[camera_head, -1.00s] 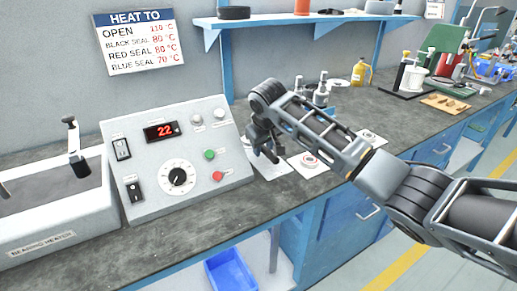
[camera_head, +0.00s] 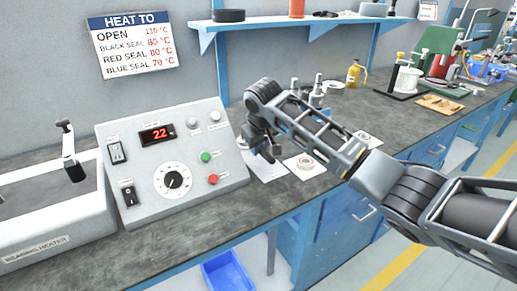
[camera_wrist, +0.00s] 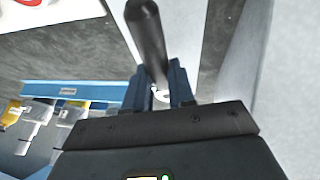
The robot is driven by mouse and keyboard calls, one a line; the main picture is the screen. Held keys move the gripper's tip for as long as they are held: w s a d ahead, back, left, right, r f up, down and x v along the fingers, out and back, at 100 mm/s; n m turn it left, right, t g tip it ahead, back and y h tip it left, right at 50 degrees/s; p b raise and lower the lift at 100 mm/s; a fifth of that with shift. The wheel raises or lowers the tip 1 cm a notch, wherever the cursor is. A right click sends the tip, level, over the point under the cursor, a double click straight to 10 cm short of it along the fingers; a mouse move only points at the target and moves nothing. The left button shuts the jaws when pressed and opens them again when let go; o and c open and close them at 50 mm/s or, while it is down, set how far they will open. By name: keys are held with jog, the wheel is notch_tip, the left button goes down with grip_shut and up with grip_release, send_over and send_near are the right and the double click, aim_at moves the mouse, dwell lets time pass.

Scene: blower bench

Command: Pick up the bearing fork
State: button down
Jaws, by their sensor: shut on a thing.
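My gripper (camera_head: 264,148) is over the bench, just right of the control panel, and looks small and dark there. In the wrist view my gripper (camera_wrist: 165,92) has its blue-grey fingers closed around a dark rounded handle, which I take for the bearing fork (camera_wrist: 146,35). A small pale piece shows between the fingers. The rest of the fork is hidden by the fingers and gripper body. In the head view I cannot make out the fork clearly against the dark gripper.
The control panel (camera_head: 172,160) and bearing heater (camera_head: 50,215) fill the bench's left side. White cards (camera_head: 304,166) with ring-shaped bearings lie right of my gripper. A shelf (camera_head: 275,20) runs above. A blue bin (camera_head: 228,270) sits below the bench.

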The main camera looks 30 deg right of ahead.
notch_tip(320, 180, up, 4)
jog(key=shift+f, duration=0.2)
jog(key=s+d+r, duration=0.6)
jog(key=s+d, duration=0.1)
jog(key=d, duration=0.2)
jog(key=shift+r, duration=0.35)
jog(key=shift+s, duration=0.1)
dwell(0.7)
